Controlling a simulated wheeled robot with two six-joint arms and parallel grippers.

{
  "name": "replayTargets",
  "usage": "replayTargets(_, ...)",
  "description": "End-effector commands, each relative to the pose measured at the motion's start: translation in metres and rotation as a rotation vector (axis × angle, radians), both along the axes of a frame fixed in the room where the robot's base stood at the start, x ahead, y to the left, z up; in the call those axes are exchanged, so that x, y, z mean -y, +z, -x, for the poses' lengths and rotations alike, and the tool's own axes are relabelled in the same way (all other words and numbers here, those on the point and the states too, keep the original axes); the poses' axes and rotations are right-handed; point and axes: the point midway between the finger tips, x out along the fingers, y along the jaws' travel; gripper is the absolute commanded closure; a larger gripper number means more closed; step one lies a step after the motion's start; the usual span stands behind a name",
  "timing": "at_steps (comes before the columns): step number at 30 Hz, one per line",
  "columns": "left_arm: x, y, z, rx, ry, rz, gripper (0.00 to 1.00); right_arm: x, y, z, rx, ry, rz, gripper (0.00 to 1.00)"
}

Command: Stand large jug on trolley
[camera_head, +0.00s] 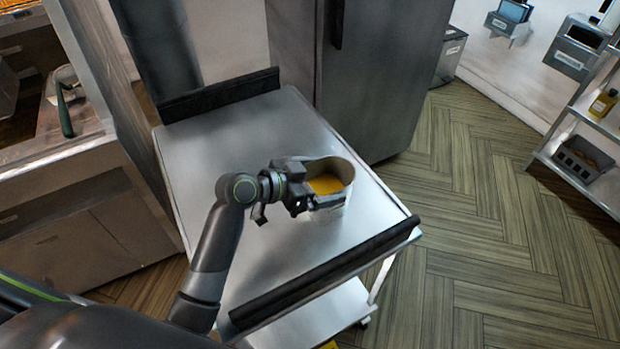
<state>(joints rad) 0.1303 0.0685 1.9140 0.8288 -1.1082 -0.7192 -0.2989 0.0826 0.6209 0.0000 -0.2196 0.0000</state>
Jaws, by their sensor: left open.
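The large jug (334,205) is a pale, open-topped container with orange-yellow contents. It stands upright on the metal top of the trolley (215,150), right of the middle. My left gripper (302,200) is at the jug's left side with its jaws open. Part of the jug's left side is hidden behind the gripper, and I cannot tell whether they touch. My right gripper is not in view.
Dark bars (320,280) edge the trolley's near and far ends. A grey cabinet (385,75) stands behind it. A counter (65,160) is at the left, and a shelf rack (585,130) at the far right. The wooden floor (490,220) right of the trolley is clear.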

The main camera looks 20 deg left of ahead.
Motion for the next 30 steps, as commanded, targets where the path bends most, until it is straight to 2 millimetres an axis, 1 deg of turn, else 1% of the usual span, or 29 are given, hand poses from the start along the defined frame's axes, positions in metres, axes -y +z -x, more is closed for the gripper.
replayTargets(1,0.000,0.004,0.000,0.001,0.000,-0.001,0.00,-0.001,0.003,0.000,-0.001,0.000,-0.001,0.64)
replayTargets(5,-0.012,0.005,0.010,0.002,0.002,-0.005,0.00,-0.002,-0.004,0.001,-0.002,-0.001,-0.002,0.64)
replayTargets(12,-0.040,0.022,0.039,0.003,0.000,-0.008,0.00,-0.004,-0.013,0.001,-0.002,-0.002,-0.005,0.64)
replayTargets(18,-0.059,0.034,0.059,0.002,0.000,-0.006,0.00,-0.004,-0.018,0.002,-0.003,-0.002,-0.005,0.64)
replayTargets(24,-0.072,0.043,0.072,0.002,0.001,-0.003,0.00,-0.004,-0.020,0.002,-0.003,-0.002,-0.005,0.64)
replayTargets(30,-0.077,0.047,0.078,0.001,0.000,-0.001,0.00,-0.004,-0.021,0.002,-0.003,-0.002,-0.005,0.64)
